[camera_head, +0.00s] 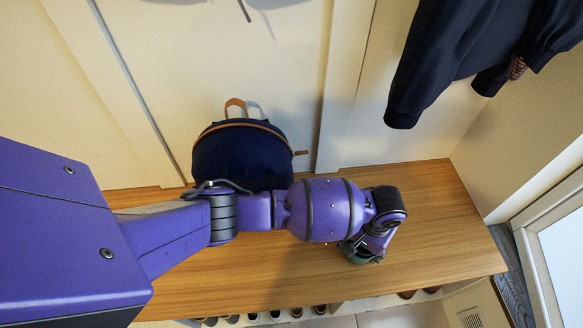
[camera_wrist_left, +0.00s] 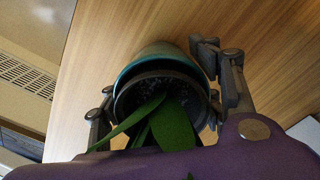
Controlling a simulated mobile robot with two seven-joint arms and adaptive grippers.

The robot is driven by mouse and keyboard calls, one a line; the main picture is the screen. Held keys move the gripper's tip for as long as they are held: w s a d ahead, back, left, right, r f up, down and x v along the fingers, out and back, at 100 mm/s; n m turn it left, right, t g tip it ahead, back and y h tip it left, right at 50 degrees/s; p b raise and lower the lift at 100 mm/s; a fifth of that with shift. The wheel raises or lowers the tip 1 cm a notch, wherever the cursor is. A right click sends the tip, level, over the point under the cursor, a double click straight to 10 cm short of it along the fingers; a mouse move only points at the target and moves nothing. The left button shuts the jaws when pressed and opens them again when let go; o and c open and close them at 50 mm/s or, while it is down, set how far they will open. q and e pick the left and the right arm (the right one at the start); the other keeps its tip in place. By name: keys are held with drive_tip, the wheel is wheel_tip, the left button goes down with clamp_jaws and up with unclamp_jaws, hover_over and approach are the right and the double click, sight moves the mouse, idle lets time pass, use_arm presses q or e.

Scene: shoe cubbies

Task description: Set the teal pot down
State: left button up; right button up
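The teal pot (camera_wrist_left: 160,52) shows in the left wrist view, with dark soil and long green leaves (camera_wrist_left: 172,125) at its open top. It is seen from above at a slant, against the wooden bench top (camera_wrist_left: 275,45). My left gripper (camera_wrist_left: 158,85) has a finger on either side of the pot and appears shut on it. In the head view my left gripper (camera_head: 362,250) is low over the right part of the bench (camera_head: 440,215), and my own wrist mostly hides the pot. I cannot tell whether the pot's base touches the wood. My right gripper is not in view.
A dark blue backpack (camera_head: 240,155) stands on the bench against the wall, behind my left arm. Dark jackets (camera_head: 455,55) hang at the upper right. Several shoes (camera_head: 275,314) sit below the front edge. The bench right of my gripper is clear.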

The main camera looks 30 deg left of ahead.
use_arm(q)
drive_tip(key=shift+o, duration=1.4)
drive_tip(key=shift+w+r, duration=0.1)
drive_tip(key=shift+r, duration=0.05)
drive_tip(key=shift+d+r, duration=0.1)
drive_tip(key=shift+r, duration=0.2)
wheel_tip(320, 180, up, 11)
drive_tip(key=p, duration=0.3)
drive_tip(key=shift+f, duration=0.15)
drive_tip(key=shift+r, duration=0.5)
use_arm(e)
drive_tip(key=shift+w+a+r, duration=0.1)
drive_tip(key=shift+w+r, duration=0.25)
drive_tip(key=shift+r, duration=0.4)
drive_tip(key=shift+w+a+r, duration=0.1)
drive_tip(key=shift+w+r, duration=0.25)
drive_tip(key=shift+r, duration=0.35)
